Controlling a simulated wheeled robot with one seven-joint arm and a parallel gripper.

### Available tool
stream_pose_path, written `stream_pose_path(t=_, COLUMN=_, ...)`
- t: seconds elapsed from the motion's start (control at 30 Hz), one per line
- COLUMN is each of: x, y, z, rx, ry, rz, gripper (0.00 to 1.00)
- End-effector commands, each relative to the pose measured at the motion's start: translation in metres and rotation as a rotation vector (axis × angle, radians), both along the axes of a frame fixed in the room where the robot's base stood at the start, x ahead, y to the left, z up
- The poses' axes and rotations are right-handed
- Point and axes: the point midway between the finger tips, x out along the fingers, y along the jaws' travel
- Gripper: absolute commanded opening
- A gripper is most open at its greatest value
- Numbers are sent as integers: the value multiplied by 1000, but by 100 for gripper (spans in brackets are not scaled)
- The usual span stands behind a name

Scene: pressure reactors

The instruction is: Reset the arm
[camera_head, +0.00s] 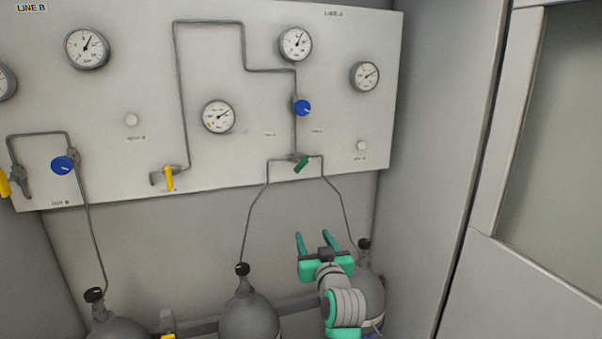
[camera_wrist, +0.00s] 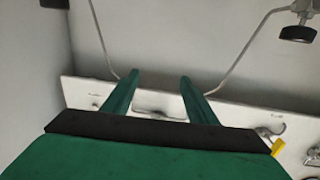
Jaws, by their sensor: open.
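My gripper (camera_head: 315,238) is in the lower right part of the head view, its two green fingers pointing up and spread apart. It is open and nothing shows between the fingers. It is in front of the right gas cylinder (camera_head: 374,290) and partly hides it. In the wrist view my gripper (camera_wrist: 155,82) shows as two separate green fingers, with a grey wall and the white panel (camera_wrist: 240,112) beyond them.
The white panel (camera_head: 120,100) carries gauges, pipes, blue knobs (camera_head: 303,107), a green valve handle (camera_head: 301,164) and yellow handles (camera_head: 169,179). A middle cylinder (camera_head: 249,318) and a left cylinder (camera_head: 118,328) stand below. A cabinet wall (camera_head: 425,140) bounds the right.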

Motion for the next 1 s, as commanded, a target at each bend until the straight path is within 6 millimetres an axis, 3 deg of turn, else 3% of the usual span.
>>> stream_pose_path(t=0.03, x=-9, y=3, z=-27, rx=13, ry=13, rz=-8, gripper=53)
stream_pose_path(t=0.2, x=-41, y=6, z=-96, rx=44, ry=34, rz=-43, gripper=53)
stream_pose_path(t=0.5, x=-119, y=15, z=-202, rx=80, ry=72, rz=-105, gripper=53)
stream_pose_path(t=0.8, x=-215, y=24, z=-280, rx=90, ry=108, rz=-156, gripper=53)
stream_pose_path(t=1.0, x=-286, y=28, z=-315, rx=83, ry=129, rz=-186, gripper=53)
